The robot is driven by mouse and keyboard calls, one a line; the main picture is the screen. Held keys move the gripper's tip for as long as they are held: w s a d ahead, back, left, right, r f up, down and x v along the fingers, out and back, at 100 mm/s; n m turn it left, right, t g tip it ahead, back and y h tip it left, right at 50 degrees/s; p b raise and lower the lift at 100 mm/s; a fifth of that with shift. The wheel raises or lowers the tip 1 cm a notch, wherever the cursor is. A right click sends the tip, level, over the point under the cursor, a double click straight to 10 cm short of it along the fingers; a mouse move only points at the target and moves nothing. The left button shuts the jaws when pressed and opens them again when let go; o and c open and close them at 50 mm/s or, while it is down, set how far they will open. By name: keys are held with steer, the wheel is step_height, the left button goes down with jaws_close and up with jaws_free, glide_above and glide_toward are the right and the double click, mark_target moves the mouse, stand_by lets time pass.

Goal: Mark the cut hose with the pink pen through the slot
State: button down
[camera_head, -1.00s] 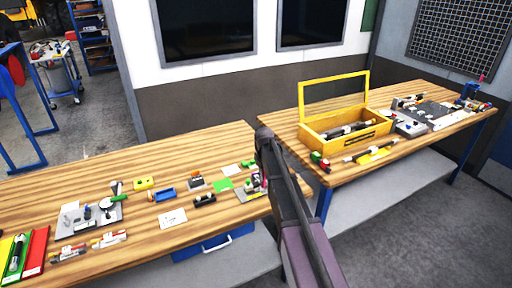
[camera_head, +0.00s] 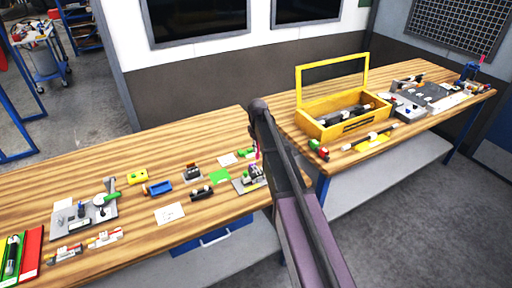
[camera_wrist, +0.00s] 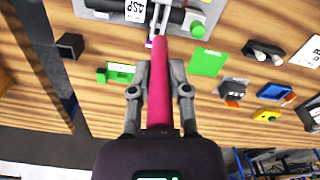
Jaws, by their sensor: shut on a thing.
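My gripper (camera_wrist: 160,72) is shut on the pink pen (camera_wrist: 160,98), which points away from the wrist camera. The pen's far end shows close to the fixture's lower edge in the wrist view; I cannot tell whether it touches. The grey fixture (camera_head: 240,187) sits near the right end of the left bench. In the wrist view a dark hose (camera_wrist: 118,5) lies across it, beside a white label. The slot is not clear to me. In the head view a bit of the pen (camera_head: 257,148) shows beside my arm, which hides the gripper.
A green square (camera_wrist: 208,62) and a green-and-white part (camera_wrist: 118,72) lie near the fixture. A white card (camera_head: 170,213) and a blue tray (camera_head: 158,188) lie to its left. A yellow box (camera_head: 320,130) stands on the right bench, past a gap.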

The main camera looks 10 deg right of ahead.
mark_target(257, 159)
steer(key=shift+f, duration=0.2)
steer(key=shift+f+b, duration=2.5)
steer(key=shift+b, duration=0.2)
steer(key=shift+s+f+b, duration=0.1)
steer(key=shift+f+b, duration=0.75)
stand_by(2.9)
steer(key=shift+r, duration=0.1)
steer(key=shift+r+p, duration=3.45)
steer(key=shift+p, duration=0.1)
